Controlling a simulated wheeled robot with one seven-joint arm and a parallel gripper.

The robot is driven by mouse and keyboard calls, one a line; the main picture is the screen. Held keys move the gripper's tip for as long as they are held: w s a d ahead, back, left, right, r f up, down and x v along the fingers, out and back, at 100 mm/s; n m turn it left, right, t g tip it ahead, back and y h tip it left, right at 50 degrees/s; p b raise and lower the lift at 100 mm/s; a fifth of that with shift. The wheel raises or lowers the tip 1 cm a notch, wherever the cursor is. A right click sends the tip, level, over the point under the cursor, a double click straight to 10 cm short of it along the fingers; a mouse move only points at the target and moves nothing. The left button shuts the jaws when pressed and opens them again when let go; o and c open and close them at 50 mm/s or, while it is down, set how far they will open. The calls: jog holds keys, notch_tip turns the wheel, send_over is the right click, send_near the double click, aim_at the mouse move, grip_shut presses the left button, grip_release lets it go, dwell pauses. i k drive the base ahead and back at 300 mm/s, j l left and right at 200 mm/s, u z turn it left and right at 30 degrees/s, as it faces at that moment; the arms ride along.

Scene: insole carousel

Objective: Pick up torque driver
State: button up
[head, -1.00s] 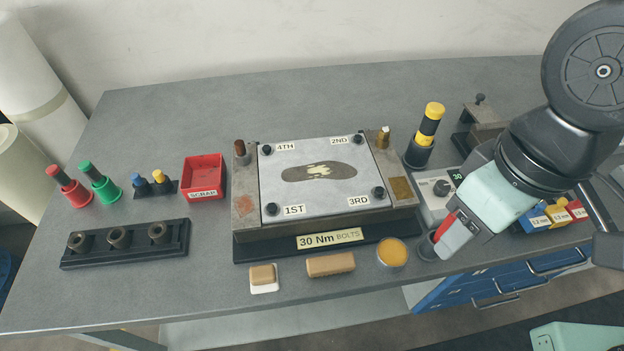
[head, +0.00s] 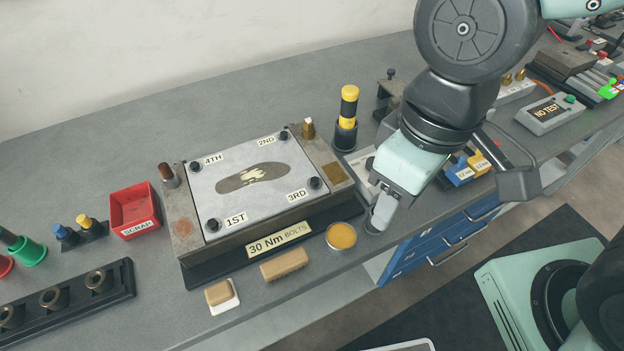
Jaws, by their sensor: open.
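My gripper (head: 382,212) is open and points down at a small dark round holder (head: 373,228) near the front edge, right of the yellow tin. The red handle seen there earlier is now hidden behind the gripper, so I cannot tell how the fingers stand to it. A yellow and black handled tool (head: 348,108) stands upright in a black holder behind the plate's right side. No label shows which tool is the torque driver. The steel plate (head: 218,198), marked 1ST to 4TH, has a dark bolt at each corner.
A yellow tin (head: 341,237), a brown brush (head: 285,264) and a tan block (head: 219,294) lie along the front. A red scrap bin (head: 134,208) and a black socket rack (head: 75,301) are at left. A grey box (head: 358,163) sits close behind my gripper.

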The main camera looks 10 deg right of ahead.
aim_at(350, 94)
jog(key=i+u, duration=0.1)
jog(key=u, duration=0.25)
jog(key=i+l+u, duration=0.1)
jog(key=u, duration=0.3)
jog(key=l+u, duration=0.2)
jog(key=u, duration=0.15)
jog(key=i, duration=0.05)
